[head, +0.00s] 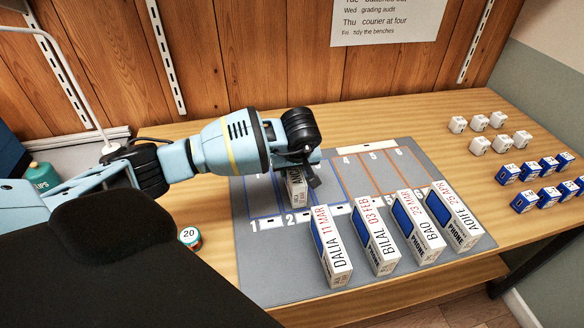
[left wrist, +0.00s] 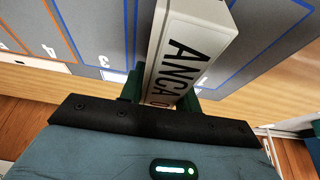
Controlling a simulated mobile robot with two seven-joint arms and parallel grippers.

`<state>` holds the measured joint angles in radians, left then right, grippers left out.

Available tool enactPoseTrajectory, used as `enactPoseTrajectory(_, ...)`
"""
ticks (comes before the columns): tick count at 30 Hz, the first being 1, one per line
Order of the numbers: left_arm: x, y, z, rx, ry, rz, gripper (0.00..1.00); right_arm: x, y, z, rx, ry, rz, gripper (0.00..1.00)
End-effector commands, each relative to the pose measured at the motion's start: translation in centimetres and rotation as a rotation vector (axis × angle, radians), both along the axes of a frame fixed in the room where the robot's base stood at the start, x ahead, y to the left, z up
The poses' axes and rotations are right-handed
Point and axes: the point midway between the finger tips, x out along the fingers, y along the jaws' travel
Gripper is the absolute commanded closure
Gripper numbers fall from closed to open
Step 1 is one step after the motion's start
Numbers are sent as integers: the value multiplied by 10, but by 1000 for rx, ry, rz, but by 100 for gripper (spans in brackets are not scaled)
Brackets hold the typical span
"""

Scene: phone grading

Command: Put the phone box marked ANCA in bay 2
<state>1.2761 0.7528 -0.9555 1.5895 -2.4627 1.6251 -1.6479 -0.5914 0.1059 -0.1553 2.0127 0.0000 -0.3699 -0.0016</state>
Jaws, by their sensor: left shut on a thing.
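The white phone box marked ANCA (head: 298,192) is upright in my left gripper (head: 301,170), near the front ends of the blue-outlined bays. In the head view its foot is just behind the number 2 of bay 2 (head: 289,219); I cannot tell whether it touches the mat. In the left wrist view the ANCA box (left wrist: 190,48) is between the green finger pads of the left gripper (left wrist: 165,92), its lettering facing the camera. The gripper hides part of the box and the bays behind it. My right gripper is not in view.
Orange-outlined bays (head: 375,180) behind look empty. Small white and blue boxes stand right. A round tin (head: 190,238) is at left.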

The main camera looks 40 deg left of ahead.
Motion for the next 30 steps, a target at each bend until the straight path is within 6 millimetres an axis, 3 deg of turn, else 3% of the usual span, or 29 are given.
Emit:
enactPoseTrajectory(9, 0, 0, -3, 1, -1, 0, 98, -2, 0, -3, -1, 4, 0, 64)
enactPoseTrajectory(10, 0, 0, -3, 0, 0, 0, 64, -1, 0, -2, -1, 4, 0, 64)
enactPoseTrajectory(14, 0, 0, -3, 1, -1, 0, 46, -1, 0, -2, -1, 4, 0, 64)
enactPoseTrajectory(23, 0, 0, -2, 1, -1, 0, 46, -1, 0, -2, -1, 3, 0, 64)
enactPoseTrajectory(30, -4, -7, 23, 0, -6, -2, 46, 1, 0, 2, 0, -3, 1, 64)
